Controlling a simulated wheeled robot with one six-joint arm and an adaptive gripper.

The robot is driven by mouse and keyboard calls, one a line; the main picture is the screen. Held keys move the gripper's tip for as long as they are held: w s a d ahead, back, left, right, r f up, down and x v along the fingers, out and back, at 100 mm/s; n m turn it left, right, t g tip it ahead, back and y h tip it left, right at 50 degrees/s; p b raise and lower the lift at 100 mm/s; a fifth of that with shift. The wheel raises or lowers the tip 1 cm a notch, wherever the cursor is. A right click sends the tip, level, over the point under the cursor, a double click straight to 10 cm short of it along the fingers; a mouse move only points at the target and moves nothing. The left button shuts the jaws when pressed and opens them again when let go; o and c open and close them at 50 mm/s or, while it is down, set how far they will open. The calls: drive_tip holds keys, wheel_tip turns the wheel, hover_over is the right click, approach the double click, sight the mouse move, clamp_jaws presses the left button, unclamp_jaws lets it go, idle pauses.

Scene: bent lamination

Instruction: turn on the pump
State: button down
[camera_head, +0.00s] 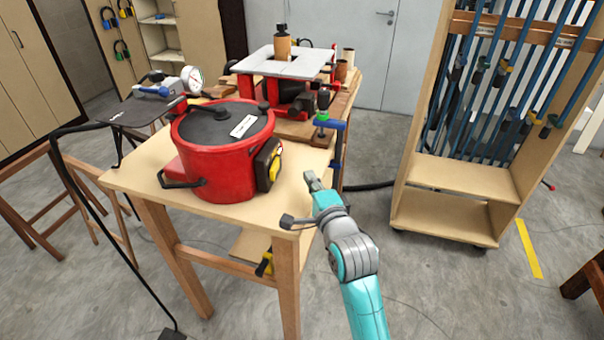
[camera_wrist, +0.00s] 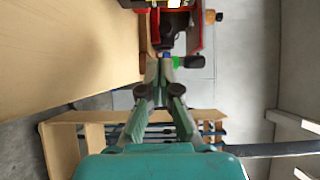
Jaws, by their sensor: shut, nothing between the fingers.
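My gripper (camera_head: 313,182) is shut and empty, beside the right edge of the wooden bench, to the right of a red pot-shaped unit (camera_head: 218,165). Its fingers (camera_wrist: 159,72) come together in the wrist view. The red unit has a black lid and a black box (camera_head: 269,163) with a yellow plate and a small red and white part on its right side. Further back left is a device with a round dial gauge (camera_head: 193,79), which may be the pump. I cannot tell which of these is the pump, or any switch's position.
A clamp rack (camera_head: 460,185) stands right, with floor between.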

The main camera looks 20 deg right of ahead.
drive_tip(key=s+d, duration=0.2)
drive_tip(key=s, duration=0.4)
idle(0.4)
